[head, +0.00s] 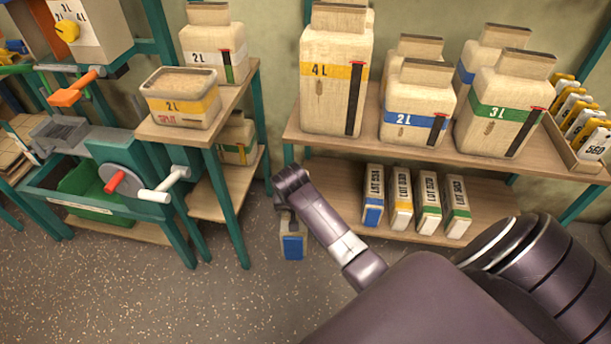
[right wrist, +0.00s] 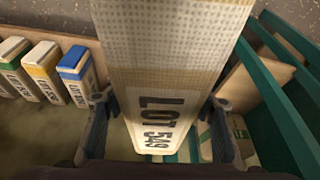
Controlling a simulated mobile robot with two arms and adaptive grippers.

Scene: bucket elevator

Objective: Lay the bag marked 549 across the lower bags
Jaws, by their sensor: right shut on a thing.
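The bag marked LOT 549 (right wrist: 165,50) fills the middle of the right wrist view, pale and woven-looking with black print. My right gripper (right wrist: 162,120) is shut on it, one finger at each side. In the head view this bag (head: 293,246) hangs upright below my right gripper (head: 287,187), its lower end blue. It is over the floor, left of the lower shelf. The lower bags stand upright in a row on that shelf: a blue-ended one (head: 373,195), a yellow-ended one (head: 401,197) and two green-ended ones (head: 428,202). My left gripper is not in view.
The lower shelf (head: 330,207) lies under an upper shelf (head: 400,148) carrying large 4L, 2L and 3L containers. A rack of yellow-topped bags (head: 585,125) is at right. A green-legged stand (head: 228,215) is close left of the held bag. The front floor is clear.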

